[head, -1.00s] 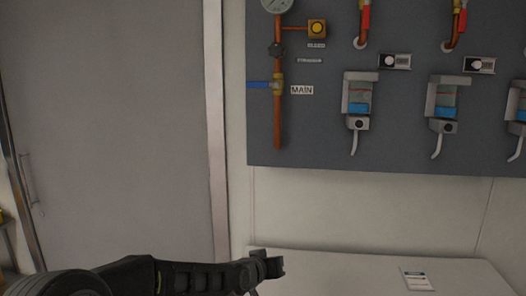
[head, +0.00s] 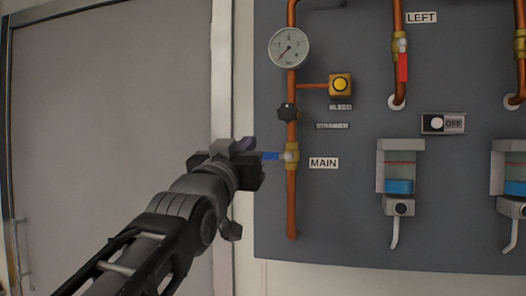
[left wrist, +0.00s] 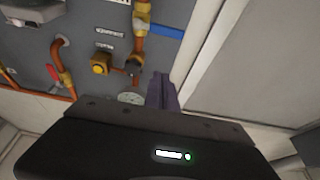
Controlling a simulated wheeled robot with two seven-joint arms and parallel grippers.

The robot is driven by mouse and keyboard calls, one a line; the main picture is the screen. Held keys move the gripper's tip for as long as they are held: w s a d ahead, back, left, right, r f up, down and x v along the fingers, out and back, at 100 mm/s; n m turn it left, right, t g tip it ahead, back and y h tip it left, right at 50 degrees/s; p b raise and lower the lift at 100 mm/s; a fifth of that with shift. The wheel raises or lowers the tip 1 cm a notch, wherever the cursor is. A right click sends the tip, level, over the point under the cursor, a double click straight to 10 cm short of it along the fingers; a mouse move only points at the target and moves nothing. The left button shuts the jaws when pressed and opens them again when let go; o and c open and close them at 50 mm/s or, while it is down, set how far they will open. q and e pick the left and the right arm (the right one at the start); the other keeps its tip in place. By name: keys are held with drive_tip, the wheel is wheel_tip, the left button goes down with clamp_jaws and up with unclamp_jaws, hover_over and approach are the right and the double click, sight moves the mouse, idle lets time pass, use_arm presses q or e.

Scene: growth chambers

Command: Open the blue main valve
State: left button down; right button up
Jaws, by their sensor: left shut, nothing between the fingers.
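The blue main valve has a blue lever (head: 270,156) that points left, level and crosswise to the upright copper pipe, beside the MAIN label (head: 324,163). Its brass body (head: 291,155) sits on the pipe. My left gripper (head: 250,152) is shut and empty, at the lever's free left end in the head view and partly covering it; I cannot tell whether they touch. In the left wrist view the blue lever (left wrist: 166,32) shows above my shut dark fingers (left wrist: 162,90), with a visible gap in the picture. My right gripper is not in view.
Above the valve on the pipe are a black knob (head: 287,112), a yellow button (head: 341,85) and a round gauge (head: 289,47). A red-handled valve (head: 403,66) and a dispenser (head: 399,180) are to the right. A grey door (head: 110,120) stands at the left.

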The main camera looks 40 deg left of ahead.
use_arm(q)
wheel_tip(320, 180, up, 4)
drive_tip(key=p, duration=0.7)
hover_over(272, 156)
drive_tip(key=s+a, duration=0.2)
drive_tip(key=s, duration=0.1)
drive_tip(key=f, duration=0.5)
drive_tip(key=shift+w+d+b, duration=0.1)
drive_tip(key=shift+d+b, duration=0.25)
drive_tip(key=shift+d, duration=0.05)
drive_tip(key=shift+a, duration=0.1)
